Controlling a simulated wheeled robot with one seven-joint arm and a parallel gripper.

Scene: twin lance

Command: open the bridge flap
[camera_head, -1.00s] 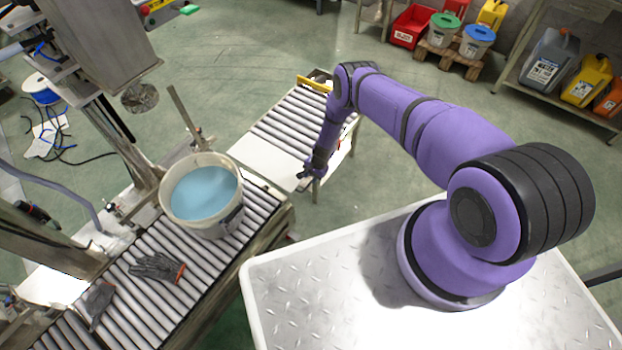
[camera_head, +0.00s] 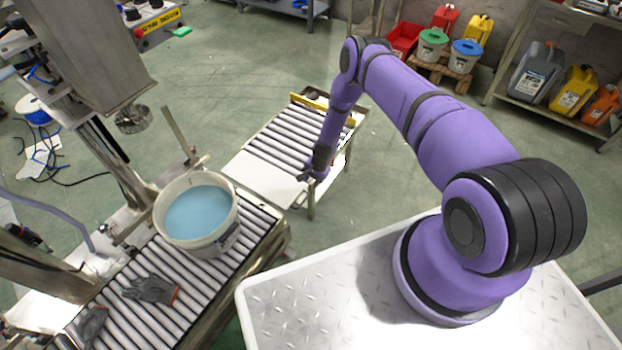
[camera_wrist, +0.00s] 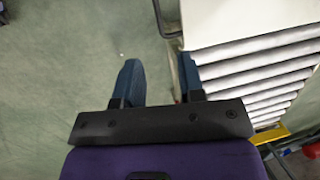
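The bridge flap (camera_head: 262,177) looks like the pale flat plate at the near end of the far roller conveyor. It lies about level, reaching toward the near conveyor; whether it touches that is unclear. In the wrist view the plate (camera_wrist: 225,18) is at upper right, with a dark bar-like handle (camera_wrist: 160,20) along its left edge. My gripper (camera_head: 305,176) is beside the flap's right corner. In the wrist view its two blue fingers (camera_wrist: 160,80) are apart with only floor visible between them. The handle is ahead of the fingers, apparently not held.
The near roller conveyor (camera_head: 187,290) carries a bucket of blue liquid (camera_head: 200,215) and dark gloves (camera_head: 152,290). The far conveyor's rollers (camera_head: 285,135) run close to my right finger in the wrist view. Open floor (camera_wrist: 60,80) lies left of my gripper.

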